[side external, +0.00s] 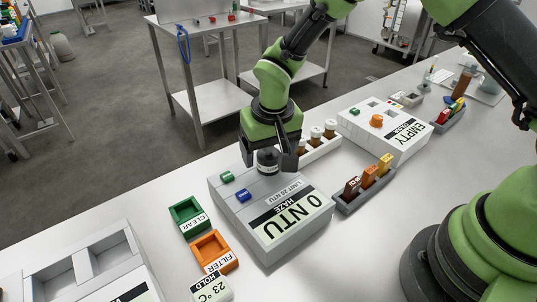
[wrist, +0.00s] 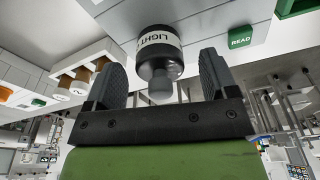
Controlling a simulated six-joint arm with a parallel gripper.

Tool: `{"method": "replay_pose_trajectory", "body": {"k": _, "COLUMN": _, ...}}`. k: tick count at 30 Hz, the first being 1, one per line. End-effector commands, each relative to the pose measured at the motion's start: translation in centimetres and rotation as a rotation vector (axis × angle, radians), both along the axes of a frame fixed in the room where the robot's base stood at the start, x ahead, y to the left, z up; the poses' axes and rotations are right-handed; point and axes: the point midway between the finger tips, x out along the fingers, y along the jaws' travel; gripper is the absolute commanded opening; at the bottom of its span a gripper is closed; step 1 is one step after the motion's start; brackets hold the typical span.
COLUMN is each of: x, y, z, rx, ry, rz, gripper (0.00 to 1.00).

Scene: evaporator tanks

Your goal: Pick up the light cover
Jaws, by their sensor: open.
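The light cover (wrist: 158,52) is a dark round cap with a white band lettered "LIGHT" and a grey knob. It stands on top of the grey haze meter (side external: 297,240), which reads "0 NTU". In the side view the cover (side external: 267,160) shows between my fingers. My gripper (side external: 273,159) is open over the meter's back part. In the wrist view the gripper's fingers (wrist: 160,80) stand on either side of the cover's knob, with a gap on both sides.
A white rack with brown vials (side external: 317,134) stands close behind the meter. A grey holder with colored pieces (side external: 366,185) is at its right. Green (side external: 173,218) and orange (side external: 198,256) trays lie at its left. A white "EMPTY" device (side external: 395,150) stands further back.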

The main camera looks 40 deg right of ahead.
Motion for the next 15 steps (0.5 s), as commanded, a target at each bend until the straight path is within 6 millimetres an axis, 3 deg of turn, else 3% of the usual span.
{"method": "replay_pose_trajectory", "body": {"k": 3, "x": 0.14, "y": -0.03, "z": -1.08, "rx": 0.001, "ry": 0.001, "rz": 0.0, "gripper": 0.79}}
{"method": "replay_pose_trajectory", "body": {"k": 10, "x": 0.19, "y": -0.03, "z": -1.18, "rx": 0.002, "ry": -0.001, "rz": 0.0, "gripper": 0.79}}
{"method": "replay_pose_trajectory", "body": {"k": 15, "x": 0.18, "y": -0.02, "z": -1.16, "rx": 0.002, "ry": -0.001, "rz": 0.0, "gripper": 0.42}}
